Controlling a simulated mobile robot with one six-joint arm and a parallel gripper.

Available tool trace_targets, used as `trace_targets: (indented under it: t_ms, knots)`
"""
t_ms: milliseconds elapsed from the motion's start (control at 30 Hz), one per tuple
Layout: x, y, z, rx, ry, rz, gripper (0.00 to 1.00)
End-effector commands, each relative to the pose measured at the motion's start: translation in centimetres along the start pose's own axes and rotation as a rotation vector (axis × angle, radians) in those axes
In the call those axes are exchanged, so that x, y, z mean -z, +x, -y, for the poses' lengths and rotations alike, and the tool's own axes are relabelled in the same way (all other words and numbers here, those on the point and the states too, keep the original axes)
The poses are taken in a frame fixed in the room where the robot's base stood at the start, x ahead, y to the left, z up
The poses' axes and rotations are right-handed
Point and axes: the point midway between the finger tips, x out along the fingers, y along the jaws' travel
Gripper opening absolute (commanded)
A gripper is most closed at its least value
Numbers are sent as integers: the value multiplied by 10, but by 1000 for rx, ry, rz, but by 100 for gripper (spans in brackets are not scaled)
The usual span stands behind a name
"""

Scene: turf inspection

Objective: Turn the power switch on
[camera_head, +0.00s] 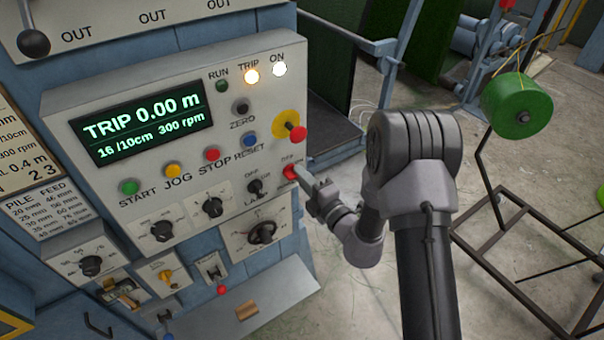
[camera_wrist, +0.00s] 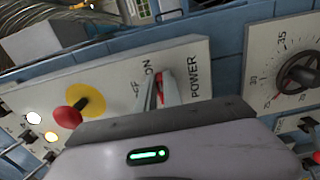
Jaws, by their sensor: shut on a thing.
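The red power switch (camera_head: 289,171) is at the lower right of the grey control panel (camera_head: 75,140). In the wrist view the red of the power switch (camera_wrist: 168,86) shows beside the words POWER and ON. My gripper (camera_head: 301,176) reaches in from the right and is shut on the power switch. In the wrist view the gripper fingertips (camera_wrist: 158,94) cover part of the switch, so its exact position is hard to tell. The white ON lamp (camera_head: 279,69) and the amber TRIP lamp (camera_head: 252,76) are lit. The display (camera_head: 142,125) reads TRIP 0.00 m.
A red mushroom button (camera_head: 298,133) on a yellow disc sits just above the switch. A black LAMP knob (camera_head: 255,187) is close to its left. A dial (camera_head: 262,233) is below. A green spool (camera_head: 517,106) on a stand is at right, over open concrete floor.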

Motion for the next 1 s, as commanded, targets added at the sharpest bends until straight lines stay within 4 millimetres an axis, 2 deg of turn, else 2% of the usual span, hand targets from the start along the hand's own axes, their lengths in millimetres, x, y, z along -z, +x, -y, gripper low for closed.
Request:
trace_targets:
  t_ms: [400, 433, 533, 867, 1000]
  knots:
    - [0, 0, 0, -1, 7, 0, 0]
    - [0, 0, 0, -1, 7, 0, 13]
    - [0, 0, 0, -1, 7, 0, 32]
    - [0, -2, 0, 0, 6, 0, 33]
    - [-1, -22, 2, 2, 6, 2, 33]
